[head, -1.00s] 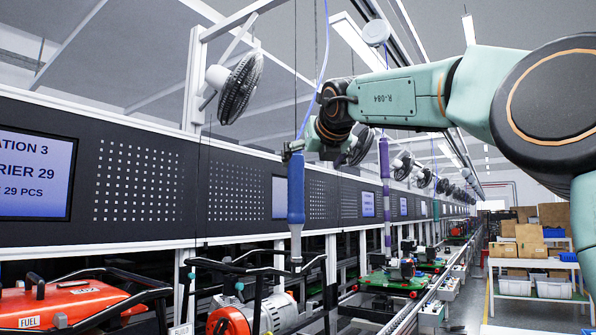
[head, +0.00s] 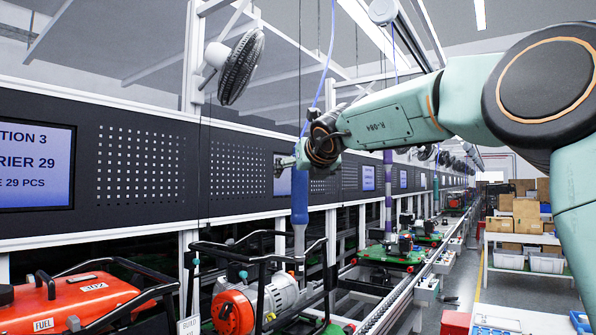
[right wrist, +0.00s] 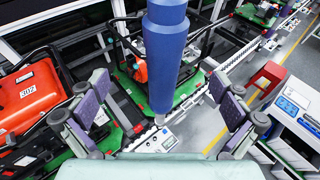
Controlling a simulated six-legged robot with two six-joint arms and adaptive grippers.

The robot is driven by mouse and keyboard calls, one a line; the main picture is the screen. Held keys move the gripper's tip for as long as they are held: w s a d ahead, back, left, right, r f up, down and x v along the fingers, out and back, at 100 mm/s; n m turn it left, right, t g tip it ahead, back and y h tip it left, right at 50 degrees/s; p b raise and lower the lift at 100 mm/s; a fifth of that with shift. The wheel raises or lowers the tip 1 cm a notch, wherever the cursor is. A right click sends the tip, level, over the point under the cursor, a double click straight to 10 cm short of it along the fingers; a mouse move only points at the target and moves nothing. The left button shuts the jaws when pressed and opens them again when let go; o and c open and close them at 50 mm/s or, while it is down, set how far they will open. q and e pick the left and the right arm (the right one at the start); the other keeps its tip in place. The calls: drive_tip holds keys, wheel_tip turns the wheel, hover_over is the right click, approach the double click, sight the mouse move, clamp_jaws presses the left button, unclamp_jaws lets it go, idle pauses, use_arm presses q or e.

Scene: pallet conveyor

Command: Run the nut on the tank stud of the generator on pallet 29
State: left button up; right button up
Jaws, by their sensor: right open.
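A blue nut runner (head: 299,200) with a grey lower shaft hangs upright on a blue hose beside the framed generator (head: 262,298). My right gripper (head: 290,161) is at its upper end. In the right wrist view the open fingers (right wrist: 160,92) stand apart on either side of the blue body (right wrist: 164,50), with visible gaps. A generator with a red tank (head: 70,302), marked FUEL and 302, is at the lower left; the tank also shows in the right wrist view (right wrist: 28,92). A screen (head: 35,168) reads 29. I cannot make out the nut or the tank stud. My left gripper is not in view.
A dark perforated panel (head: 150,165) runs along the line behind the generators. Further pallets (head: 392,255) stand down the conveyor. A fan (head: 240,68) hangs above. Shelves with boxes (head: 527,222) stand at the right, beyond a clear aisle.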

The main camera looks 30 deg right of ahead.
sight(301, 175)
drive_tip(key=shift+p+x, duration=0.6)
drive_tip(key=shift+x, duration=0.5)
drive_tip(key=shift+w+d+f+p, duration=0.1)
drive_tip(key=shift+w+d+p, duration=0.45)
drive_tip(key=shift+p, duration=0.15)
drive_tip(key=shift+w+a+f, duration=0.1)
drive_tip(key=shift+w+a, duration=0.05)
drive_tip(key=shift+w, duration=0.15)
drive_tip(key=shift+w+f, duration=0.2)
